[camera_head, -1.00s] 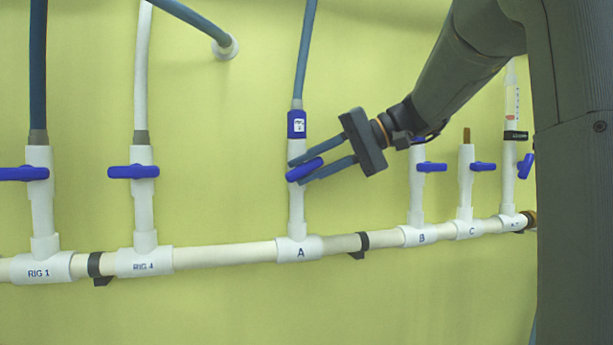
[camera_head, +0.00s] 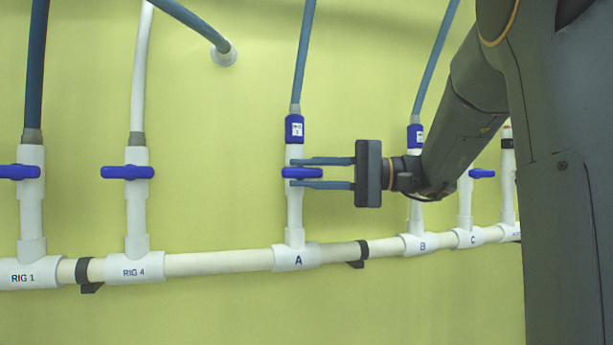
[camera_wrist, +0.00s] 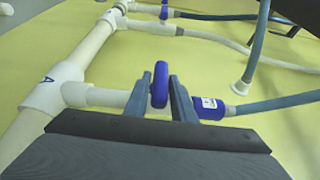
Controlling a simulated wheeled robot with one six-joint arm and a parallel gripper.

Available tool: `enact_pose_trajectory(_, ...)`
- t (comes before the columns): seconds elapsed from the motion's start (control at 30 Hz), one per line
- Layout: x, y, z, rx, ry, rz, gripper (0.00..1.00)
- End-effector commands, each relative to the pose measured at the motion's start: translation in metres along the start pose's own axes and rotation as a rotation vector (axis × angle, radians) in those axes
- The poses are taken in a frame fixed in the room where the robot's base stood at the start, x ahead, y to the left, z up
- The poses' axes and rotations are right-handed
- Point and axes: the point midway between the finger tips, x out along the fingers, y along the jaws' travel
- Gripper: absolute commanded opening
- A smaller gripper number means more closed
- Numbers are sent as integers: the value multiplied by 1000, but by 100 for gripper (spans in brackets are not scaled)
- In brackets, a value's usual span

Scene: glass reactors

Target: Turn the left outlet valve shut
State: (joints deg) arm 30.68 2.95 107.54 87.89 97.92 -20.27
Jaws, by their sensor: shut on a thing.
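The valve on branch A (camera_head: 295,215) has a blue handle (camera_head: 301,173), which lies level, straight across the upright white pipe. My gripper (camera_head: 293,173) reaches in from the right, with one finger above the handle and one below. It is shut on the handle. In the wrist view the blue handle (camera_wrist: 160,84) stands between the two fingers, crosswise to the white pipe (camera_wrist: 105,96).
Branches RIG 1 (camera_head: 31,225) and RIG 4 (camera_head: 136,215), with level blue handles, stand to the left. Branches B (camera_head: 415,225) and C (camera_head: 465,215) stand to the right, partly behind my arm. Blue hoses rise from A and B.

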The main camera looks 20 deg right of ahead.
Motion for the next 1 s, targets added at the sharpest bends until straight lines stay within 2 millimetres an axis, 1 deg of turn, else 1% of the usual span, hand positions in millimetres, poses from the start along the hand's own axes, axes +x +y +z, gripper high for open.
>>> enact_pose_trajectory(0.3, 0, 0, 0, 1, -1, -1, 0)
enact_pose_trajectory(0.33, 0, 0, 0, 0, -1, -1, 28)
enact_pose_trajectory(0.37, 0, 0, 0, 0, -1, -1, 33)
enact_pose_trajectory(0.4, 0, 0, 0, 0, -1, -1, 36)
enact_pose_trajectory(0.63, 0, 0, 0, 0, -1, 0, 36)
enact_pose_trajectory(0.73, -4, 0, 0, 0, 1, 0, 36)
enact_pose_trajectory(0.87, -19, 1, -1, 0, 3, -1, 36)
enact_pose_trajectory(1.0, -43, 2, -2, 0, 3, 0, 36)
